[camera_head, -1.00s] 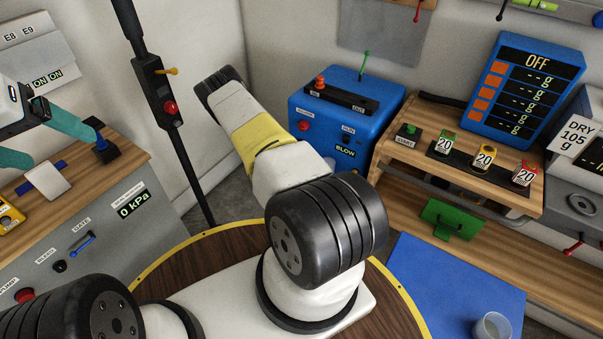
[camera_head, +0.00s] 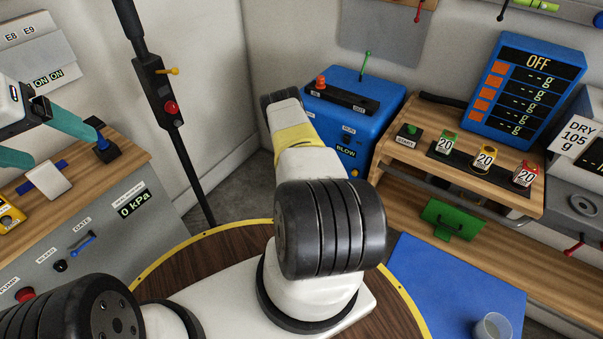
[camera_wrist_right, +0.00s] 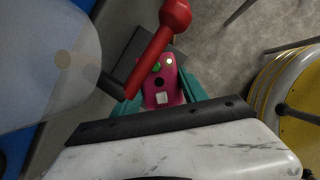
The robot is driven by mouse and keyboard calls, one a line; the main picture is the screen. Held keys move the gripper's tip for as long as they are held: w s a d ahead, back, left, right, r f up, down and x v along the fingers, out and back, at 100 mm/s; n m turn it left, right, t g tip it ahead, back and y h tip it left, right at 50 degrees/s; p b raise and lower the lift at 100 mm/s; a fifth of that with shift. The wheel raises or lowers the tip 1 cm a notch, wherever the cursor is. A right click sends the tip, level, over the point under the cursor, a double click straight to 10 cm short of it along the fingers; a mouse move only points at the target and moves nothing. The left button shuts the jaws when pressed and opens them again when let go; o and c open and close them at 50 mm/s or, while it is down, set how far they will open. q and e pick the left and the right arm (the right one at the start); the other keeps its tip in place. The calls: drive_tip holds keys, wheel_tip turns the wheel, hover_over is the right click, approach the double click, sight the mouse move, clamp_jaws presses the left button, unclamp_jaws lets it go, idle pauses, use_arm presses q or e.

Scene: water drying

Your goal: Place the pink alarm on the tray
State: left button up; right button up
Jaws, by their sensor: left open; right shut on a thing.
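The pink alarm (camera_wrist_right: 160,84) is in the right wrist view, a pink block with a green button, a black round spot and a white square. My right gripper (camera_wrist_right: 163,92) is shut on it, with teal fingers at its two sides. The right gripper and the alarm are hidden in the head view, where only my right arm reaches toward the blue BLOW box. My left gripper (camera_head: 60,148) is open and empty over the left bench. I cannot tell for certain which thing is the tray.
A red lever with a ball (camera_wrist_right: 150,62) crosses the right wrist view close to the alarm. The blue BLOW box (camera_head: 350,105) stands by the arm. A wooden stand (camera_head: 480,190) bears several small weights. A blue mat (camera_head: 450,280) holds a clear cup (camera_head: 492,327).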

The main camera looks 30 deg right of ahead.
drive_tip(key=shift+w+d+f, duration=0.15)
drive_tip(key=shift+d+f, duration=0.05)
drive_tip(key=shift+f, duration=0.15)
drive_tip(key=o, duration=1.5)
drive_tip(key=shift+f, duration=0.1)
